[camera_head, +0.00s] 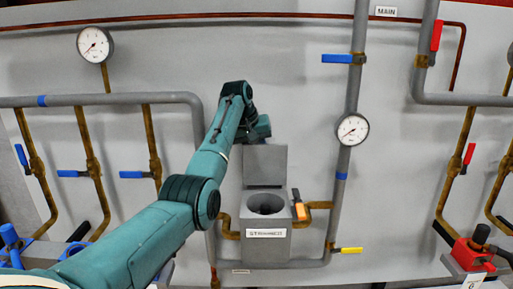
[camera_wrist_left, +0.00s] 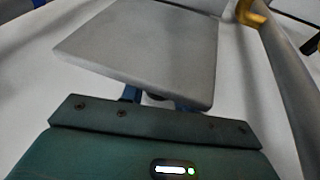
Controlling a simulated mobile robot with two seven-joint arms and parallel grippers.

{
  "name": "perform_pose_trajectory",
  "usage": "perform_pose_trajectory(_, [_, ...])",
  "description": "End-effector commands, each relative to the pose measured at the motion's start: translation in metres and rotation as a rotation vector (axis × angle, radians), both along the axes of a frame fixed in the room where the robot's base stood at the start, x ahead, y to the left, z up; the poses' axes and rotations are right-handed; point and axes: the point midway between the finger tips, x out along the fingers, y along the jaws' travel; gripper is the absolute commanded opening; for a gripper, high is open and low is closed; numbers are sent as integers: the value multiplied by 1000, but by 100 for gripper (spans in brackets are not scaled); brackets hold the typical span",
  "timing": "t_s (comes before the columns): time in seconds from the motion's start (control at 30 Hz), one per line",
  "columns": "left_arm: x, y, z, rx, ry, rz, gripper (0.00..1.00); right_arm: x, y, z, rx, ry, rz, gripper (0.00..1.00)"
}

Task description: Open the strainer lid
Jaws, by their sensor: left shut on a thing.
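The strainer (camera_head: 266,248) is a grey box with a white label on its front, standing among pipes at the middle of the head view. A dark round opening shows in its top. Its lid (camera_head: 265,168), a grey square plate, stands raised behind the opening; the plate also fills the upper middle of the left wrist view (camera_wrist_left: 150,40). My left gripper (camera_wrist_left: 157,98) is shut on the lid at its edge, with blue finger parts partly hidden under the plate. In the head view the gripper is at the lid's top edge. My right gripper is not in view.
An orange handle (camera_head: 298,205) is at the strainer's right side. A grey pipe with a gauge (camera_head: 352,129) and a blue-handled valve (camera_head: 340,58) rises to the right. A yellow handle (camera_head: 350,250) is low right. Several blue-handled valves stand left, beyond my arm.

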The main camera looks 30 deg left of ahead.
Motion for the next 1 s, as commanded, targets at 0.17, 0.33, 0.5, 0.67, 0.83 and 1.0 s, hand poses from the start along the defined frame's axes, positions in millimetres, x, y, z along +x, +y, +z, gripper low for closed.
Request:
perform_pose_trajectory(0.17, [0, 3, 2, 4, -6, 4, 0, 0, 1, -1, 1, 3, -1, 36])
perform_pose_trajectory(0.33, [0, 3, 2, 4, -5, 4, 0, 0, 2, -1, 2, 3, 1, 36])
perform_pose_trajectory(0.5, [0, 2, 1, 2, -1, 3, 45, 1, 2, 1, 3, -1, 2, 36])
perform_pose_trajectory(0.67, [0, 1, 0, 1, 0, 1, 52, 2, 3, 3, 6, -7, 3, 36])
perform_pose_trajectory(0.83, [0, 0, 1, 0, 1, 1, 52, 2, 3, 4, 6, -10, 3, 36])
perform_pose_trajectory(1.0, [-6, 2, 14, 1, -3, 2, 52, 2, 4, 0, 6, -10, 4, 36])
